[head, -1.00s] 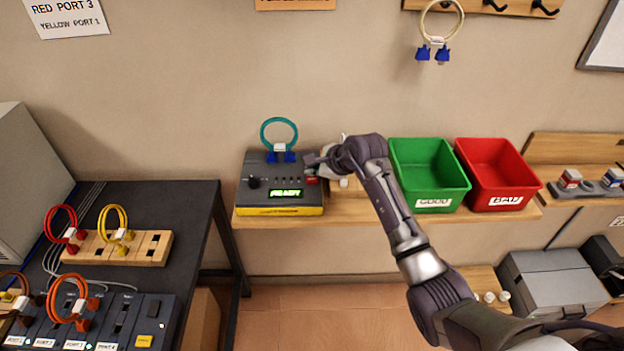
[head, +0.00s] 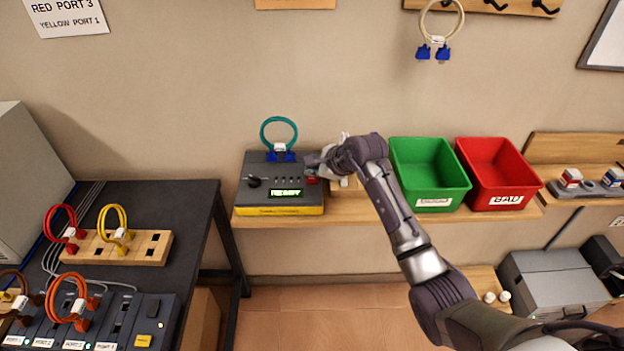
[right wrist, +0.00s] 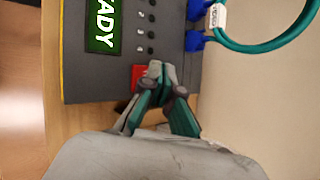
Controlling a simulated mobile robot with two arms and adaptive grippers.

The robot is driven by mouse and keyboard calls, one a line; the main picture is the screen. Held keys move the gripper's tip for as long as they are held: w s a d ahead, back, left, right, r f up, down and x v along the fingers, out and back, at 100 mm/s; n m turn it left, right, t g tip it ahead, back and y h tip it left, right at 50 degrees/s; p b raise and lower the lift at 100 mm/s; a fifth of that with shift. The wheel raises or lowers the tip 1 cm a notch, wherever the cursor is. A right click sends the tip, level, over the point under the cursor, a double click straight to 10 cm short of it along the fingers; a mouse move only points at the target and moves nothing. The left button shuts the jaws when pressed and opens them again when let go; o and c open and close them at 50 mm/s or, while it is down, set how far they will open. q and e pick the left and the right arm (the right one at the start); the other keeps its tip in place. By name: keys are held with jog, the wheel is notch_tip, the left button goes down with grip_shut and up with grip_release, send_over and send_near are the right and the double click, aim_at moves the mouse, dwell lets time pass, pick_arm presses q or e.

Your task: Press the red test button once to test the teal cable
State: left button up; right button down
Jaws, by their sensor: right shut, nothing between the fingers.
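The cable tester (head: 262,182) is a dark box with a yellow front edge on the wooden shelf, its green display reading READY. The teal cable (head: 265,125) stands in a loop at its back, both blue plugs at the tester's sockets; it also shows in the right wrist view (right wrist: 262,47). The red test button (head: 311,180) is at the tester's right side. In the right wrist view the button (right wrist: 137,74) is partly hidden by my right gripper (right wrist: 155,68). That gripper is shut and empty, its tips over or beside the button; contact cannot be told. My left gripper is not in view.
A green bin (head: 428,183) and a red bin (head: 497,175) stand right of my right arm on the shelf. A dark table (head: 190,200) at left holds a wooden rack (head: 150,247) and a port panel with looped cables. A cream cable (head: 457,25) hangs above.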

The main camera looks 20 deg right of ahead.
aim_at(313, 180)
jog(key=shift+f+b, duration=0.5)
jog(key=shift+f, duration=0.2)
dwell(0.6)
jog(key=shift+r, duration=0.1)
jog(key=shift+r+p, duration=0.5)
jog(key=shift+r, duration=0.25)
jog(key=shift+r+p, duration=1.6)
jog(key=shift+r, duration=0.95)
